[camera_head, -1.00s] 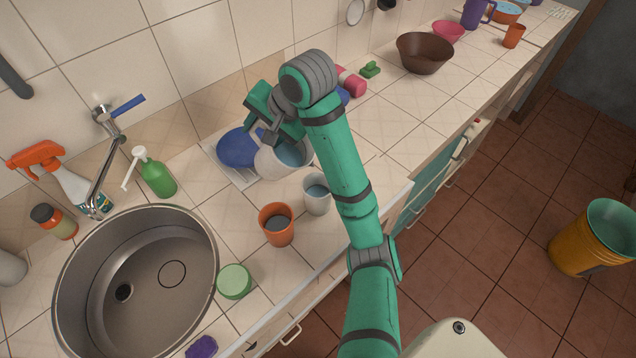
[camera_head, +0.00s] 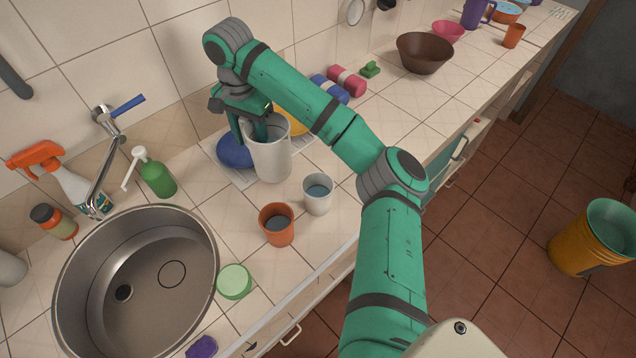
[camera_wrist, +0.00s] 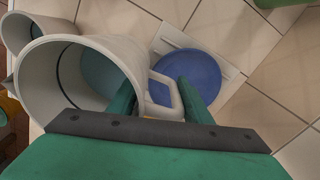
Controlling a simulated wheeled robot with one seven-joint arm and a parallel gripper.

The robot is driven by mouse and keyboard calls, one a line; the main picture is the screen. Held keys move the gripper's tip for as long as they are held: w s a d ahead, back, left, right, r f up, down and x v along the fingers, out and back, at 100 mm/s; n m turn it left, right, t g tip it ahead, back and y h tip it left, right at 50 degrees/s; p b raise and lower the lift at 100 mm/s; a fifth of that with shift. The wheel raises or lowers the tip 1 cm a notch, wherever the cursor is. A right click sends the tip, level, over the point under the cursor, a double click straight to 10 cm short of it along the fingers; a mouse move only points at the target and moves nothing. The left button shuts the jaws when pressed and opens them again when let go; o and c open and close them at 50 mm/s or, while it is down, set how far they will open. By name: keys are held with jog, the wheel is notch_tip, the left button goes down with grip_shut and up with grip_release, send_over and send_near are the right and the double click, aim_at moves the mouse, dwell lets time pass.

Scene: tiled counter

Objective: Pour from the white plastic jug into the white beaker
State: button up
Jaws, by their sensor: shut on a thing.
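The white plastic jug (camera_head: 272,160) stands about upright behind the white beaker; I cannot tell whether its base touches the counter. My gripper (camera_head: 250,130) is at the jug's back left, shut on its handle (camera_wrist: 165,108), with a green finger on each side in the wrist view. The jug's wide mouth (camera_wrist: 50,50) faces the wrist camera; its contents are hard to make out. The white beaker (camera_head: 317,203) stands upright on the counter, in front and right of the jug and apart from it, with bluish liquid inside.
An orange cup (camera_head: 277,234) with dark contents stands left of the beaker. A blue round dish (camera_head: 233,152) and a yellow item (camera_head: 292,120) lie beside the jug. The sink (camera_head: 140,290) is at lower left. The counter right of the beaker is mostly clear.

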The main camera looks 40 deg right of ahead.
jog(key=shift+w, duration=0.1)
jog(key=shift+r, duration=2.5)
